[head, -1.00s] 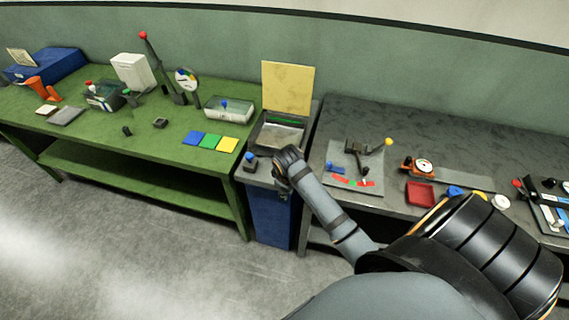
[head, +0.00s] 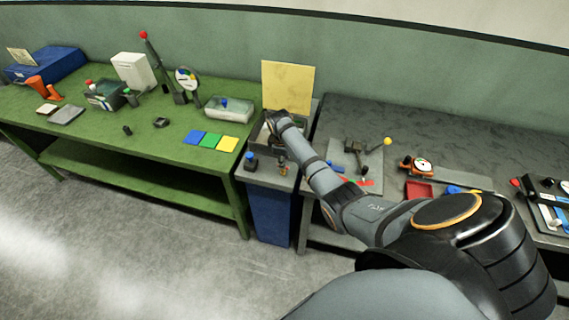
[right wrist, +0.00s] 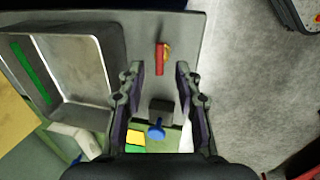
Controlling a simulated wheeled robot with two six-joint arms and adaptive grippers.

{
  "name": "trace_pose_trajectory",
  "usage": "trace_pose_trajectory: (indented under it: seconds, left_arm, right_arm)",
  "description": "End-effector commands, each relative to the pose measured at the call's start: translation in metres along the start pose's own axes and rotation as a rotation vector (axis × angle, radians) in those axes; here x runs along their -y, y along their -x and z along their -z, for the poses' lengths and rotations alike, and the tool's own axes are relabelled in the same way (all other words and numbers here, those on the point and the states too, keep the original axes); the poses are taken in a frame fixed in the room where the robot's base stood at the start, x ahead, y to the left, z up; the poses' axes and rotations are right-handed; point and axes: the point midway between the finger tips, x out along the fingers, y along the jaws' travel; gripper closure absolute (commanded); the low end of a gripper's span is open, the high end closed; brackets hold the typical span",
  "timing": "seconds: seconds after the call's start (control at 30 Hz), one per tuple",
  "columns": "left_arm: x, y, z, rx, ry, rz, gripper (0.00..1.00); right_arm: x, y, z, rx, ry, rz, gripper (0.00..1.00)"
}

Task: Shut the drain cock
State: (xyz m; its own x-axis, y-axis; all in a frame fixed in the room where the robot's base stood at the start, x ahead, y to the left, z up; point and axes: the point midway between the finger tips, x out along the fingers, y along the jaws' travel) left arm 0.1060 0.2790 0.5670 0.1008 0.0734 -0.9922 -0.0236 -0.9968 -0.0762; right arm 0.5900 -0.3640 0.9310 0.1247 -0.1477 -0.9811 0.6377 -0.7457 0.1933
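A small cock with a red lever and a brass-coloured body (right wrist: 160,57) sits on the grey top of the blue cabinet. It also shows in the head view (head: 283,166), small, just left of my right forearm. In the right wrist view my right gripper (right wrist: 159,70) is open and empty, with a finger on each side of the cock and apart from it. In the head view the end of my right arm is over the metal basin, and its fingers cannot be made out. My left gripper is not in view.
A metal basin (right wrist: 85,66) with a raised yellow lid (head: 288,87) is beside the cock. A blue knob on a black block (right wrist: 157,126) stands nearby on the same top. A green bench (head: 170,145) is at left, a dark bench (head: 440,135) at right.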

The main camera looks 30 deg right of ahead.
Motion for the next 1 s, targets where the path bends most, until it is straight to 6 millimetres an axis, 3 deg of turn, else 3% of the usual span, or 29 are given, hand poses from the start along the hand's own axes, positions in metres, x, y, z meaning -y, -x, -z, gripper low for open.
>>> trace_pose_trajectory:
  seconds: [0.1,0.23,0.57,0.83,1.0]
  left_arm:
    - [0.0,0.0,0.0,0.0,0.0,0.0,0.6]
    - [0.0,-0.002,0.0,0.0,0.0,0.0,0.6]
    - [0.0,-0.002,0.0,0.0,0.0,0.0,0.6]
    - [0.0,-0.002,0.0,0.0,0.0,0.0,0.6]
    - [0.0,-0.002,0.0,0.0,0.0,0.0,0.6]
  right_arm:
    - [0.001,-0.022,0.0,0.001,0.0,0.001,0.66]
    - [0.0,-0.036,0.001,0.0,0.0,0.0,0.66]
    - [0.0,-0.042,0.0,-0.001,0.0,-0.002,0.66]
    - [0.0,-0.042,0.0,-0.001,0.0,-0.001,1.0]
    - [0.0,-0.042,0.0,-0.001,0.0,-0.001,1.0]
